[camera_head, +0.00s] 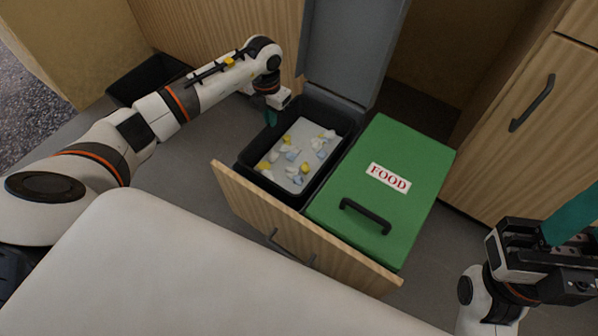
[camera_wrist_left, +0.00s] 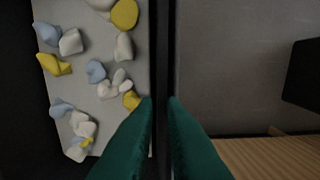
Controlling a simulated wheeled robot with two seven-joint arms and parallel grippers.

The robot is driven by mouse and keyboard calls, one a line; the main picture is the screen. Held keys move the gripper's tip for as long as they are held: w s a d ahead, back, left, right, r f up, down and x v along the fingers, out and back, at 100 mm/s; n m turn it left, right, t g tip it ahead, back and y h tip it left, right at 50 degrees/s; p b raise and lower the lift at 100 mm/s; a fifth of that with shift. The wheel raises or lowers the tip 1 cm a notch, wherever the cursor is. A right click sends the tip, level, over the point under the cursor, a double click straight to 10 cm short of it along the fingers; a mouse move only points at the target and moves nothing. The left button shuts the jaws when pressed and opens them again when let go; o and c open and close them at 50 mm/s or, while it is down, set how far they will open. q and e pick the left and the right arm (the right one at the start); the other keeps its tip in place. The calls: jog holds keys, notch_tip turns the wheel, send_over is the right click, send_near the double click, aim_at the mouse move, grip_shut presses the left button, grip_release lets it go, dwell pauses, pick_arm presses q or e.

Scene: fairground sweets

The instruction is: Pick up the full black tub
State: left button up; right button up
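The full black tub (camera_head: 250,151) sits in a pulled-out wooden drawer and holds white, blue and yellow sweets on a pale bed. My left gripper (camera_head: 271,117) is at its far left rim. In the left wrist view its teal fingers (camera_wrist_left: 161,100) lie one on each side of the tub's dark rim (camera_wrist_left: 161,45), with a narrow gap filled by the rim, so it looks shut on it. The sweets lie left of the fingers. My right gripper (camera_head: 568,222) is at the lower right, away from the tub; its finger gap is hidden.
A green box (camera_head: 400,155) labelled FOOD, with a black handle, stands right of the tub. A grey lid (camera_head: 352,50) stands raised behind the tub. The wooden drawer front (camera_head: 290,232) is nearest me. Another black tub (camera_head: 145,82) is on the floor at left.

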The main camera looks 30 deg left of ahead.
pick_arm(q)
notch_tip(320, 180, down, 4)
jog(key=shift+r+b, duration=0.15)
jog(key=shift+b, duration=0.5)
grip_shut()
dwell(0.8)
jog(key=shift+r, duration=0.2)
